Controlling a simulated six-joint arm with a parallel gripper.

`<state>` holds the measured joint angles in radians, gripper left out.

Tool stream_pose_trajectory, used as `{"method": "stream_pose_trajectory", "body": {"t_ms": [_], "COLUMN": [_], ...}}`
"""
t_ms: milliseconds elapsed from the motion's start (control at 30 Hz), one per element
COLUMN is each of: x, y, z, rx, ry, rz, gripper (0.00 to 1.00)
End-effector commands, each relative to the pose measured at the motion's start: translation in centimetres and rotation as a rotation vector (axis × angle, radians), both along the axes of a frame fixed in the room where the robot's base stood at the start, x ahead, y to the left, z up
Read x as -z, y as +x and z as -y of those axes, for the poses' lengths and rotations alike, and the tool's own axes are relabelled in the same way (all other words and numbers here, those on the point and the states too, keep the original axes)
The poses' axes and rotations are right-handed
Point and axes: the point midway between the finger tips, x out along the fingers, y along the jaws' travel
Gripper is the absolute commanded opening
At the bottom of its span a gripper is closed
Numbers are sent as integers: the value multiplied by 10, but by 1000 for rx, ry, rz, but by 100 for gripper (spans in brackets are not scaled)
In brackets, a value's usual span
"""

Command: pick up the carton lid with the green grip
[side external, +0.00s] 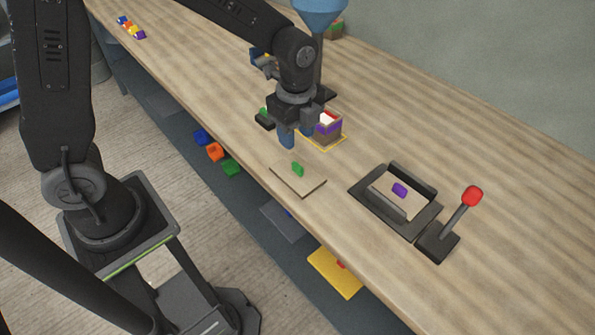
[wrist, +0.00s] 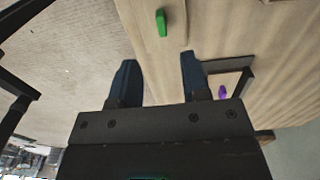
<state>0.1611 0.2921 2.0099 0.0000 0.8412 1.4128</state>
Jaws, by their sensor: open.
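The carton lid (side external: 287,181) is a flat tan board lying near the front edge of the table, with a small upright green grip (side external: 298,168) on it. In the wrist view the green grip (wrist: 161,22) shows at the top, ahead of my fingers and between their lines; the lid around it (wrist: 172,38) is partly cut off by the frame. My gripper (side external: 297,138) has blue fingers, points down and is open and empty. It is above the table, behind the lid in the side view and apart from it. The fingers also show in the wrist view (wrist: 158,78).
A dark press-like frame (side external: 427,214) holds another tan lid with a purple grip (side external: 399,190). A lever with a red knob (side external: 472,196) stands beside it. An open carton (side external: 330,130) with coloured contents sits just behind my gripper. Coloured pieces (side external: 215,151) lie below the table's front edge.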

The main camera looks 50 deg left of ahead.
Motion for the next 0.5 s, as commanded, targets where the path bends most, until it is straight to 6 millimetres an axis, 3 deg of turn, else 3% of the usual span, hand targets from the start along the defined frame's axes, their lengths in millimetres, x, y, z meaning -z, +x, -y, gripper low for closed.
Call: {"method": "stream_pose_trajectory", "body": {"t_ms": [133,500], "x": [26,61], "y": [-1,0], "z": [0,1], "rx": [-2,-3], "ry": [1,1], "rz": [-3,-4], "gripper": [43,43]}}
